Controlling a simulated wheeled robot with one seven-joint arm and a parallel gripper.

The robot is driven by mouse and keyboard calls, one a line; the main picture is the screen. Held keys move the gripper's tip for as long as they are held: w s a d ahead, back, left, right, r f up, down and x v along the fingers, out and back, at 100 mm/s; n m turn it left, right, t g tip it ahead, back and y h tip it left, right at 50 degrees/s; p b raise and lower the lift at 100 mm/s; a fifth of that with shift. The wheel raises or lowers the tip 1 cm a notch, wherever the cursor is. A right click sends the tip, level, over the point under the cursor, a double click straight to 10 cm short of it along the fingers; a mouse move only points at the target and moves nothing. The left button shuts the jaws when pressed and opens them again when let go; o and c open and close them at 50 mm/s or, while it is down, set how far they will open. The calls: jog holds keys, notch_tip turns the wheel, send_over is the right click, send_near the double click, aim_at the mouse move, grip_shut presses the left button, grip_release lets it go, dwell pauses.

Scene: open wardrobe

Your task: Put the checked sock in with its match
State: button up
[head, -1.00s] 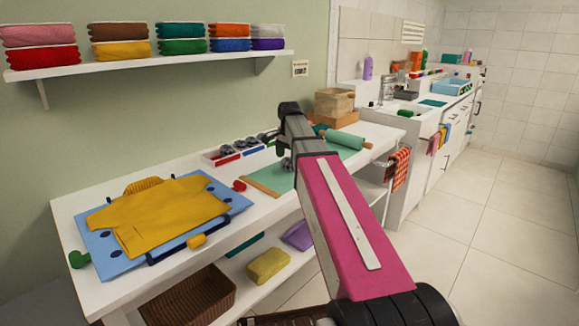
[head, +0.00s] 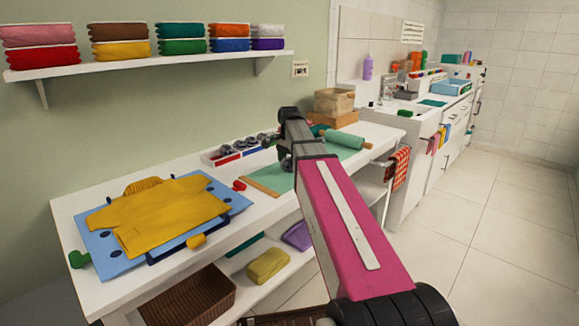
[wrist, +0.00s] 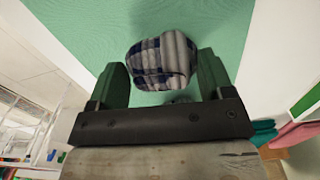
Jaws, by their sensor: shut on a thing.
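The checked sock (wrist: 150,65) is a rolled bundle in the wrist view, blue-and-white checks on its left and grey-white stripes on its right. It sits between the two green fingers of my gripper (wrist: 163,70), which is shut on it. A green mat shows behind it. In the head view my gripper (head: 286,165) hangs low over the green mat (head: 268,180), and the sock cannot be made out there. A white tray (head: 209,158) with red and blue front labels stands left of the gripper and holds several grey, dark bundles. Their patterns are too small to tell.
A yellow garment (head: 155,215) lies on a blue board (head: 105,265) at the table's left. A small red object (head: 239,186) lies near the mat. A shelf (head: 150,65) of folded cloths hangs above.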

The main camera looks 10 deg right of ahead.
aim_at(289, 158)
jog(key=shift+r, duration=0.1)
dwell(0.3)
jog(key=shift+r, duration=3.4)
